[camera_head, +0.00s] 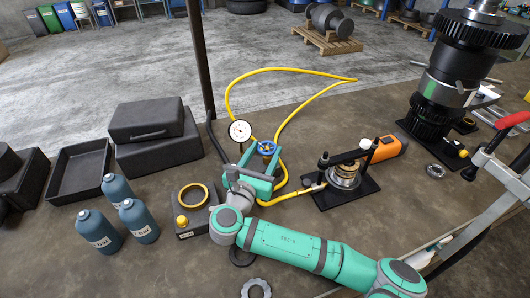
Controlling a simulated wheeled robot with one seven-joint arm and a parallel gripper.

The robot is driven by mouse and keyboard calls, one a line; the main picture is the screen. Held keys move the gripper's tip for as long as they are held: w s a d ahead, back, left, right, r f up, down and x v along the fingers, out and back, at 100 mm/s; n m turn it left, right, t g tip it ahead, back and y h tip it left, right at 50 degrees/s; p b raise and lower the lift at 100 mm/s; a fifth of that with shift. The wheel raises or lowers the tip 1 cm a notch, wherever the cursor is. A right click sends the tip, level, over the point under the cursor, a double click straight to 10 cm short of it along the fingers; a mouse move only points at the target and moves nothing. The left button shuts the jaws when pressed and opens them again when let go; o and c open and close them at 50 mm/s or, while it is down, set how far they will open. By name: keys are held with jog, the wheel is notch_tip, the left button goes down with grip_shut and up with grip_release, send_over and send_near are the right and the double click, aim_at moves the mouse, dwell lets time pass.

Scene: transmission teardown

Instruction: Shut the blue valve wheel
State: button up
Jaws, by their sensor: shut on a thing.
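A round white dial gauge (239,131) stands close left of the wheel. A yellow hose (229,92) loops behind and right of it. A black-based fixture (343,190) stands to the right. Blue bottles (138,221) and black cases (147,119) are at left. A dark post (201,60) rises behind.

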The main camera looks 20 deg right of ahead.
jog(key=shift+d, duration=0.1)
jog(key=o, duration=1.1)
jog(key=shift+c, duration=0.2)
